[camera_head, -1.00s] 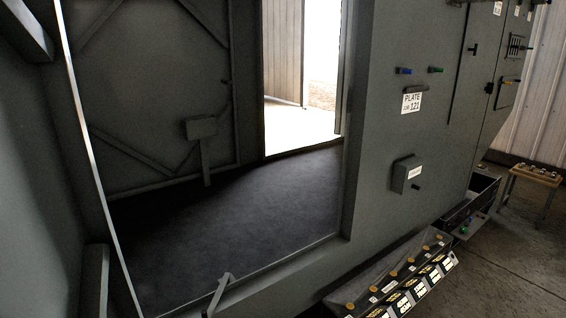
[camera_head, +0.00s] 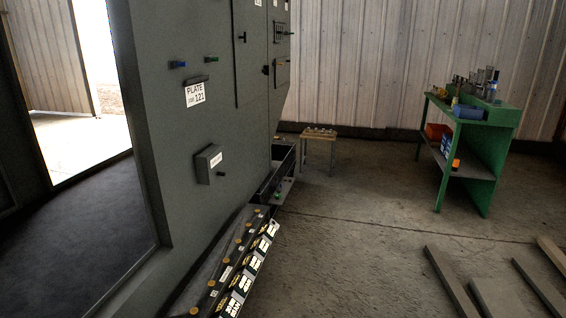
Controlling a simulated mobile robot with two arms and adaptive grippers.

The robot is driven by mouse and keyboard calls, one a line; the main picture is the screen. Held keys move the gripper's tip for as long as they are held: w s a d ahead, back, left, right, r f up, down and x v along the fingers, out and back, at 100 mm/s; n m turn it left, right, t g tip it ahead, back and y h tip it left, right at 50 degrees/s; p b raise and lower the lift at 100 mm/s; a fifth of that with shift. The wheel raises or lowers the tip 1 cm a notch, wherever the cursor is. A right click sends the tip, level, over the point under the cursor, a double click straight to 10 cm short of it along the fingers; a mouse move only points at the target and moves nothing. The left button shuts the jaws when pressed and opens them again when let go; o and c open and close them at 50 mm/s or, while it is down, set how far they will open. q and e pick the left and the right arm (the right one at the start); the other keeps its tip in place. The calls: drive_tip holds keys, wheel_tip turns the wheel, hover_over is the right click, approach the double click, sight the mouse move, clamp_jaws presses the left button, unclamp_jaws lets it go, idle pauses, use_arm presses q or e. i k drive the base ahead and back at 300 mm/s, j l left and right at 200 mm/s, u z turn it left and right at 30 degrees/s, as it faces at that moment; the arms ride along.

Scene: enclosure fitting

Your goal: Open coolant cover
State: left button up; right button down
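A grey-green enclosure (camera_head: 190,130) stands at the left with a tall doorway in it. I cannot tell which part is the coolant cover. An open dark tray (camera_head: 268,178) sticks out at the foot of the enclosure's far end. Neither of my grippers shows in this view.
A row of battery-like blocks with yellow caps (camera_head: 243,267) lies along the enclosure's foot. A small wooden stool (camera_head: 319,142) and a green workbench (camera_head: 471,150) stand farther back. Timber pieces (camera_head: 495,296) lie at lower right. The middle floor is clear.

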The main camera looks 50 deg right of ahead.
sight(210, 162)
drive_tip(key=z, duration=1.3)
drive_tip(key=i+l, duration=0.35)
drive_tip(key=i+u, duration=0.05)
drive_tip(key=i, duration=0.05)
